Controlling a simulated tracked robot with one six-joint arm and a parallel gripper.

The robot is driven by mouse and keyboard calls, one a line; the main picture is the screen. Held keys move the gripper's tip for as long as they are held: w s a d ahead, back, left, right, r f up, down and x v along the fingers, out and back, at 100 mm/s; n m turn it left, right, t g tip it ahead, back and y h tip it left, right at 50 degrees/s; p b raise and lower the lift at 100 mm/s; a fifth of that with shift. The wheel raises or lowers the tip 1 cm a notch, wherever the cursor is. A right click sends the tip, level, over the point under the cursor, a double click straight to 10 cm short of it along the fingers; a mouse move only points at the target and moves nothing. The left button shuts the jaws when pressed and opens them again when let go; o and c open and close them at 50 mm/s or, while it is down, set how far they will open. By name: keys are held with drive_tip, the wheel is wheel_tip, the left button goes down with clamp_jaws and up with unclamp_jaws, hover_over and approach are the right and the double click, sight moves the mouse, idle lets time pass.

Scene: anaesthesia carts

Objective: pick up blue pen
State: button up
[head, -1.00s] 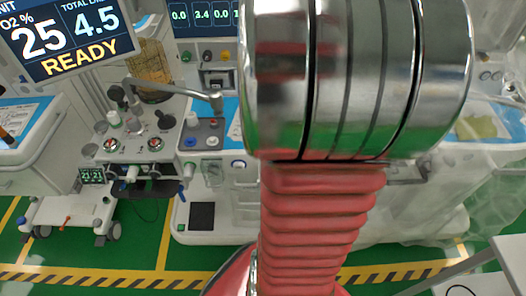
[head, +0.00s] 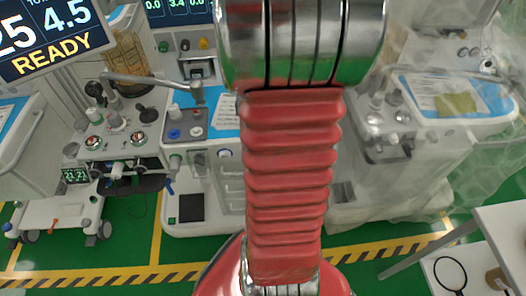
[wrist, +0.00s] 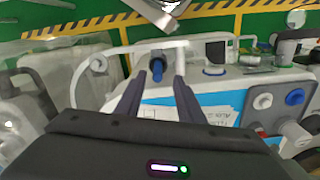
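I cannot make out a blue pen for certain in either view. In the wrist view my gripper (wrist: 160,78) is open and empty, its two dark fingers apart over a cart top with a blue sheet (wrist: 212,112) and white paper. A small blue cylindrical piece (wrist: 157,69) shows between and just beyond the fingertips, on a dark fitting at the cart's edge; I cannot tell whether it is a pen. In the head view my red and chrome arm fills the middle and hides part of the carts; the gripper does not show there.
An anaesthesia cart (head: 120,138) with knobs and a screen reading READY (head: 50,35) stands left. A plastic-draped cart (head: 400,170) with a blue-topped tray (head: 411,94) stands right. A white table (head: 505,235) is at lower right. Green floor with striped tape lies in front.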

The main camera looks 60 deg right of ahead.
drive_tip(key=shift+s+f, duration=0.2)
drive_tip(key=shift+f, duration=2.4)
drive_tip(key=shift+c, duration=0.7)
clamp_jaws()
